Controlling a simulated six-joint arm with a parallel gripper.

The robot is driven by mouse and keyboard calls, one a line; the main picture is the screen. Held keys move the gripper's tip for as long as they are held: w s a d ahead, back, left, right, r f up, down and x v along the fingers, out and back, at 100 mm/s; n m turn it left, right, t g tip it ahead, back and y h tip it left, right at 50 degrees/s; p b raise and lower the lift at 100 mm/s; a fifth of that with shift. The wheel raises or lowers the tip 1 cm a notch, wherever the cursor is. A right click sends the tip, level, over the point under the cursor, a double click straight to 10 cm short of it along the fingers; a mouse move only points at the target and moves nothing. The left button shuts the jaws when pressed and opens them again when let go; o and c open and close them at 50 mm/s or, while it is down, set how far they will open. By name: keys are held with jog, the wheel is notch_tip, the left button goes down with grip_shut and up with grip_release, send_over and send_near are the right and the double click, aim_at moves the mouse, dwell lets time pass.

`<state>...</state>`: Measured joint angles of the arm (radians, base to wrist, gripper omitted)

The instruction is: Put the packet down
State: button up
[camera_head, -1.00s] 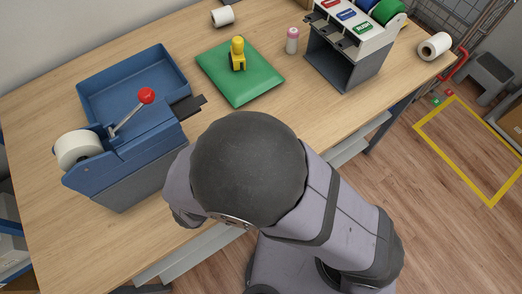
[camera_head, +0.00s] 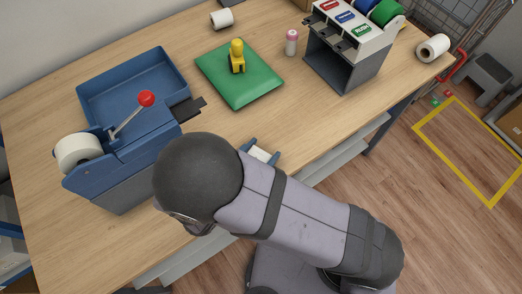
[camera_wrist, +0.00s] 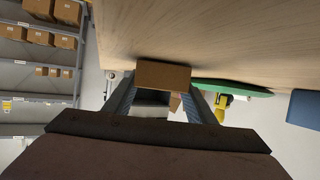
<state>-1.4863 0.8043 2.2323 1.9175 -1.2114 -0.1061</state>
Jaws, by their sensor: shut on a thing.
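The packet (camera_wrist: 163,75) is brown and box-shaped in the wrist view. It sits between the two grey-blue fingers of my gripper (camera_wrist: 162,92), which is shut on it. In the head view a pale face of the packet (camera_head: 262,153) appears between the blue fingertips of my gripper (camera_head: 261,151), by the table's front edge. The rest of the gripper is hidden behind my arm. The packet is close to the tabletop (camera_wrist: 210,35), which lies at the top of the upside-down wrist view. I cannot tell whether they touch.
A green mat (camera_head: 260,90) with a yellow-and-black tool (camera_head: 237,57) lies farther back. A blue tray (camera_head: 120,75) and a tape dispenser with a red-knobbed lever (camera_head: 147,98) stand left. A pink bottle (camera_head: 291,42) and a label unit (camera_head: 345,65) stand right. Bare wood lies between.

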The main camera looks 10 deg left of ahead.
jog(key=shift+f, duration=0.1)
jog(key=o, duration=1.1)
jog(key=shift+s+a+r, duration=0.1)
jog(key=shift+r, duration=0.1)
jog(key=b+v, duration=0.2)
jog(key=v, duration=0.9)
jog(key=shift+s+a+r, duration=0.1)
jog(key=shift+s, duration=0.25)
